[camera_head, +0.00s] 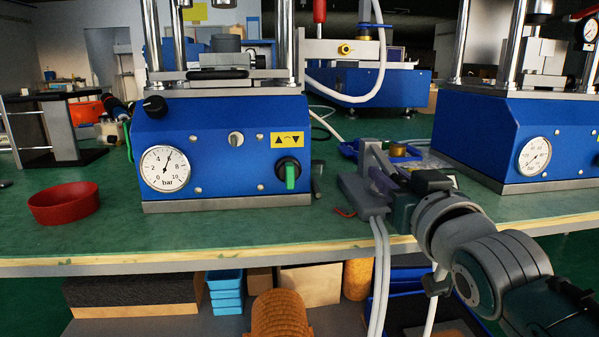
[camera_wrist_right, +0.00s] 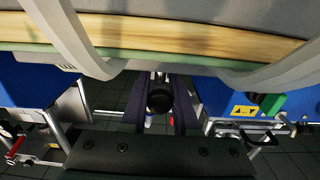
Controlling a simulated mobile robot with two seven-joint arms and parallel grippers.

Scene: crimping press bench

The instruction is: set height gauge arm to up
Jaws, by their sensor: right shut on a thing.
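My right gripper (camera_head: 384,180) reaches in from the right, low over the bench between the two blue presses. In the right wrist view its two dark purple fingers (camera_wrist_right: 158,105) stand on either side of a dark round knob-like piece (camera_wrist_right: 160,97) and are shut on it. In the head view the gripper and a grey block hide most of what it holds. A grey upright piece (camera_head: 374,156) shows just beyond the fingers; I cannot tell whether it is the height gauge arm, or how that arm is set. My left gripper is out of view.
The near blue press (camera_head: 215,120) has a pressure dial (camera_head: 165,168) and a green switch handle (camera_head: 290,175). A second blue press (camera_head: 500,135) stands right. A grey block (camera_head: 361,196) with hanging cables (camera_head: 380,270) is beside my gripper. A red bowl (camera_head: 64,203) stands left.

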